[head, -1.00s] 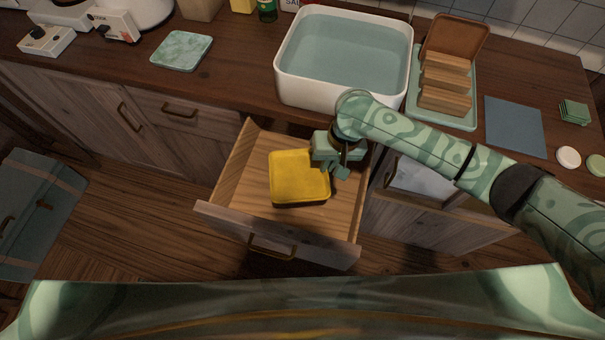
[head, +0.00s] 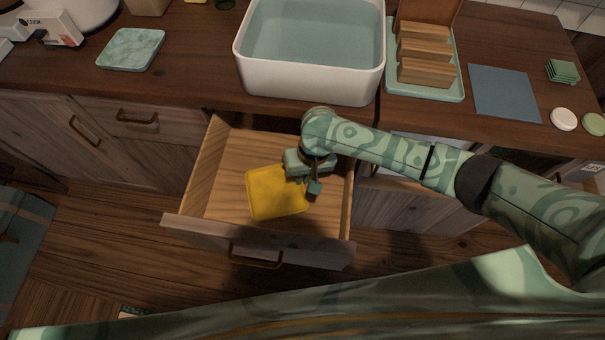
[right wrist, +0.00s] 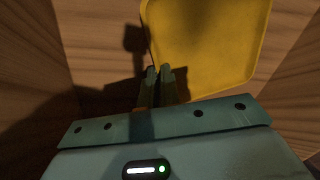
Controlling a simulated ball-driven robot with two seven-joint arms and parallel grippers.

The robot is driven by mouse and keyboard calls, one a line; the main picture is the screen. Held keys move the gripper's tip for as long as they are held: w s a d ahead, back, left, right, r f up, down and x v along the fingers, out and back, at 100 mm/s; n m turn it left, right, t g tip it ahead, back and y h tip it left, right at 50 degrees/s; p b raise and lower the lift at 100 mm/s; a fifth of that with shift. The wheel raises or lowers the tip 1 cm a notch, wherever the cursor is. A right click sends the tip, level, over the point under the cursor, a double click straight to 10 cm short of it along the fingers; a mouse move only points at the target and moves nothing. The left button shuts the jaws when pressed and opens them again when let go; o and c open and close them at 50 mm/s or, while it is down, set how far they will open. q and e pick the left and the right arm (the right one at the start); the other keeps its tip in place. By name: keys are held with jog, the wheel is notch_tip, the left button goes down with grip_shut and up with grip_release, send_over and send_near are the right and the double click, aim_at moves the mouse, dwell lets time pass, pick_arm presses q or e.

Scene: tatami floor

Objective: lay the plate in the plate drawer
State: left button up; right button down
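The yellow square plate (head: 275,193) is inside the open wooden drawer (head: 228,180), low over its floor or touching it; I cannot tell which. My right gripper (head: 314,187) reaches into the drawer at the plate's right edge. In the right wrist view, the fingers (right wrist: 159,72) are close together, one on each side of the edge of the plate (right wrist: 210,45), shut on it. The plate's far part runs out of the top of that view. My left gripper is not in view.
A white basin (head: 310,88) stands on the counter above the drawer. A green rack with wooden slats (head: 425,90), a blue mat (head: 503,92) and a marbled green square (head: 131,49) are also on the counter. The drawer's left part is empty.

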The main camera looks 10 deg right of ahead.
jog(key=c, duration=1.6)
grip_release()
